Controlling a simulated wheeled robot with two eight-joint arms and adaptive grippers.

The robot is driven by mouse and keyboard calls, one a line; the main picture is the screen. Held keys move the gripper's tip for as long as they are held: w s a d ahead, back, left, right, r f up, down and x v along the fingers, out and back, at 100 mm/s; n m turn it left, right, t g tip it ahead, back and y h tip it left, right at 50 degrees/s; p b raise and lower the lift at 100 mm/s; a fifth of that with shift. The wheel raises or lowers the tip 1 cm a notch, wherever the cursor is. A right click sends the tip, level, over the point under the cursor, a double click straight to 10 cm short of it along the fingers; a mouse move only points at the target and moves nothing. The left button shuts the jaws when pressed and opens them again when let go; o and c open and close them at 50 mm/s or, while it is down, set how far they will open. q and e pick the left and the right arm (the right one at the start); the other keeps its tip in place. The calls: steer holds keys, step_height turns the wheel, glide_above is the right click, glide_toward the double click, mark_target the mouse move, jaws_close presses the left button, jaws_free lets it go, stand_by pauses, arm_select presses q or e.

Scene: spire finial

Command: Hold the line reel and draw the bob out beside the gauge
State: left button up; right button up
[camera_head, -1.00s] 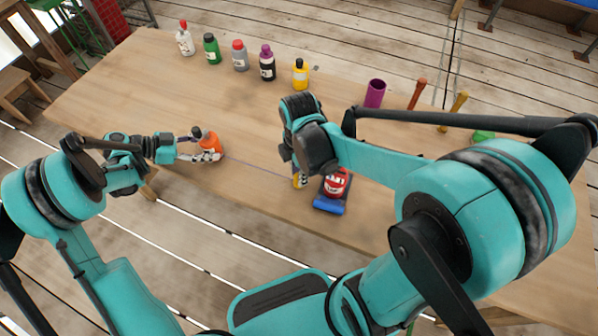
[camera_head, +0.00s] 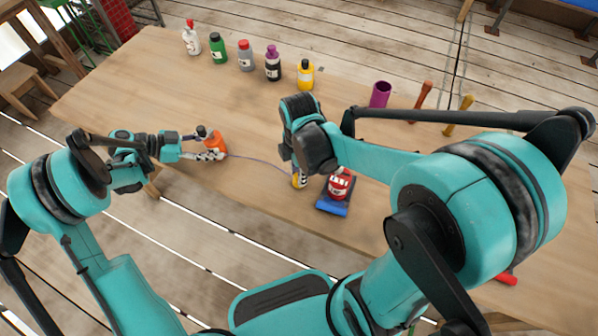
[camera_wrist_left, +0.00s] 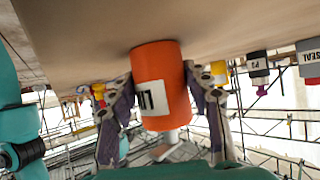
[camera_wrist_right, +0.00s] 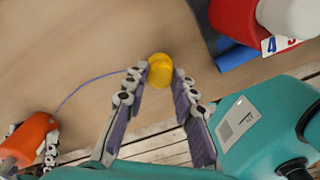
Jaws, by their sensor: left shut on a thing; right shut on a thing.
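The line reel (camera_head: 216,141) is an orange cylinder with a white label, at the table's near left. My left gripper (camera_head: 210,154) is shut on it; the left wrist view shows the reel (camera_wrist_left: 165,75) between both fingers. A thin purple-blue line (camera_wrist_right: 85,83) runs from the reel to the yellow bob (camera_wrist_right: 160,70). My right gripper (camera_wrist_right: 162,78) is shut on the bob, which also shows in the head view (camera_head: 299,181), close to the tabletop. A red, rounded thing with number tiles (camera_head: 341,184), perhaps the gauge, stands just right of the bob with a blue part (camera_head: 333,208) at its foot.
Several bottles, such as the green one (camera_head: 217,50) and the yellow one (camera_head: 305,75), stand along the far edge. A purple cup (camera_head: 380,94) and upright tools (camera_head: 421,95) stand farther right. The table between reel and bottles is clear.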

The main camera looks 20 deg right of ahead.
steer(key=shift+f, duration=0.35)
stand_by(0.5)
steer(key=o, duration=1)
step_height(320, 180, up, 12)
steer(key=shift+r, duration=0.1)
arm_select(q)
steer(key=o, duration=1)
steer(key=shift+c, duration=0.2)
